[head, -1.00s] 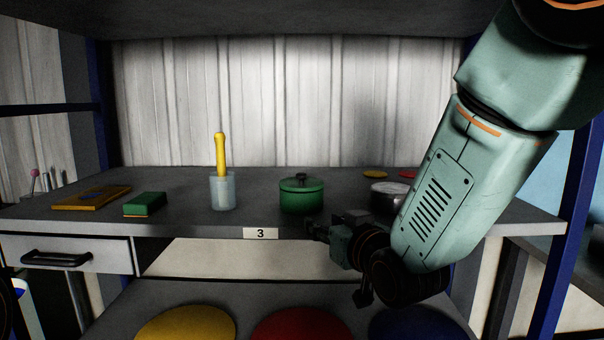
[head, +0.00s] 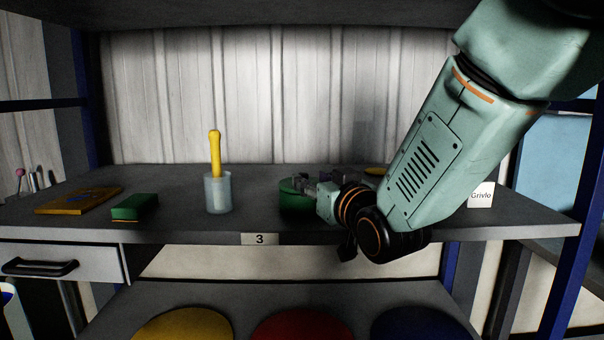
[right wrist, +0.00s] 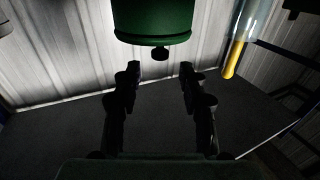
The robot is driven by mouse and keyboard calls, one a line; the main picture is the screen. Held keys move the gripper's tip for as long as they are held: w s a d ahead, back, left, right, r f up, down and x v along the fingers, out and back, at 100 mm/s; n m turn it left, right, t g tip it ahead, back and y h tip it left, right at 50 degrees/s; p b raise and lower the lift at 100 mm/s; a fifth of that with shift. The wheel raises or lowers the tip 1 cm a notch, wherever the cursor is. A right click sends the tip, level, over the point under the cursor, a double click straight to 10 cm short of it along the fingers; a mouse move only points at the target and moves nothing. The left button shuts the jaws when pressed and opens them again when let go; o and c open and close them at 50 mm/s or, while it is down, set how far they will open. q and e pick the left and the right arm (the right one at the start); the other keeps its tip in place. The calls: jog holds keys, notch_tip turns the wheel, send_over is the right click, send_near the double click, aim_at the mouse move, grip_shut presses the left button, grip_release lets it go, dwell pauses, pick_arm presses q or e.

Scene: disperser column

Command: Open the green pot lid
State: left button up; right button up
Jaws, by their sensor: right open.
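The green pot (head: 292,206) stands on the shelf, and my right gripper hides its lid and right side in the head view. The pot (right wrist: 152,18) shows upside down at the top of the right wrist view, with its dark lid knob (right wrist: 160,54) pointing down. My right gripper (head: 304,184) is at lid height in the head view. In the right wrist view the gripper (right wrist: 158,72) is open and empty, and the knob appears between and just past its two fingertips. I cannot tell whether anything touches. My left gripper is out of view.
A clear cup (head: 218,192) with a yellow-handled tool (head: 214,150) stands left of the pot. A green sponge-like block (head: 135,206) and a yellow-brown board (head: 80,200) lie farther left. A white card (head: 481,195) stands at right. Shelf space between cup and pot is free.

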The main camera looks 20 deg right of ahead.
aim_at(305, 175)
jog(key=w, duration=0.6)
jog(key=shift+a+f, duration=0.35)
jog(key=shift+a, duration=0.05)
jog(key=shift+s+d+r, duration=0.15)
jog(key=shift+s+r, duration=0.15)
jog(key=shift+s, duration=0.05)
jog(key=shift+w+f, duration=0.25)
jog(key=shift+w, duration=0.15)
jog(key=shift+c, duration=1.4)
jog(key=shift+s+r, duration=0.1)
grip_shut()
